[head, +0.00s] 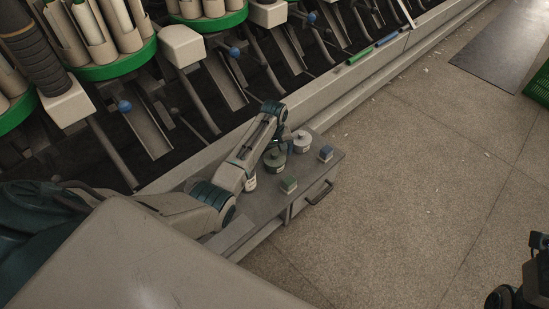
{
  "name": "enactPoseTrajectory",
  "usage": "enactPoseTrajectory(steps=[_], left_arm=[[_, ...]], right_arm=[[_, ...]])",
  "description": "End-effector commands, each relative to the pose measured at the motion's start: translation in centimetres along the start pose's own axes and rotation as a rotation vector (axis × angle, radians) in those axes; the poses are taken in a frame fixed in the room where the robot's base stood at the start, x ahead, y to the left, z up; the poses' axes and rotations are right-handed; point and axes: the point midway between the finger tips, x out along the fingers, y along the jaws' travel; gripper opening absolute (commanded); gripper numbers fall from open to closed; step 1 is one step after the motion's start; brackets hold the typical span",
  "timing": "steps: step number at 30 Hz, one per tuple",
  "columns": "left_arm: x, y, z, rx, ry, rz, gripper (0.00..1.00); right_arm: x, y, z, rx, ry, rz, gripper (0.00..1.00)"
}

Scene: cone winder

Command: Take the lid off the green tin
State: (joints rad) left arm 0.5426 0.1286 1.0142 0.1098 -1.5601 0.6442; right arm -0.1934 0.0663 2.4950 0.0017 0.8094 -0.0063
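The green tin (274,162) stands on the grey cabinet top, with a small knob-like dark shape over its top. My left arm reaches in from the left, and its gripper (279,142) points down at the top of the green tin. The fingertips are small and dark here, so I cannot tell whether they are open or shut on the lid. A light grey tin (302,142) stands just right of it. A white tin (250,184) is partly hidden behind my forearm. Part of my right arm shows at the lower right corner; its gripper cannot be made out.
Open floor (400,190) lies to the right.

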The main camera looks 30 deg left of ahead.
Motion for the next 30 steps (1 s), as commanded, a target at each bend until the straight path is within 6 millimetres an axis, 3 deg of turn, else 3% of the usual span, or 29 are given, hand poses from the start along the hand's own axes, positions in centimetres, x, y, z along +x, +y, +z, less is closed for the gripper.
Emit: enactPoseTrajectory(steps=[1,5,6,17,24,30], left_arm=[[0.0,0.0,0.0,0.000,0.000,0.000,0.82],[0.0,0.0,0.0,0.000,0.000,0.000,0.57],[0.0,0.0,0.0,0.000,0.000,0.000,0.54],[-0.5,0.0,0.0,0.000,0.000,0.000,0.54],[-4.9,0.0,-0.1,0.001,0.002,0.002,0.54],[-8.5,0.0,-0.1,0.000,0.001,0.001,0.54]], right_arm=[[0.1,0.0,-0.1,0.000,0.002,0.000,0.36],[0.1,0.0,-0.1,0.000,0.004,0.000,0.36],[0.1,0.0,-0.1,0.000,0.003,0.000,0.36],[0.0,0.0,0.1,0.000,-0.008,0.002,0.36],[1.6,0.1,0.2,0.002,-0.020,-0.004,0.36],[1.4,0.0,0.3,0.007,-0.073,-0.021,0.36]])
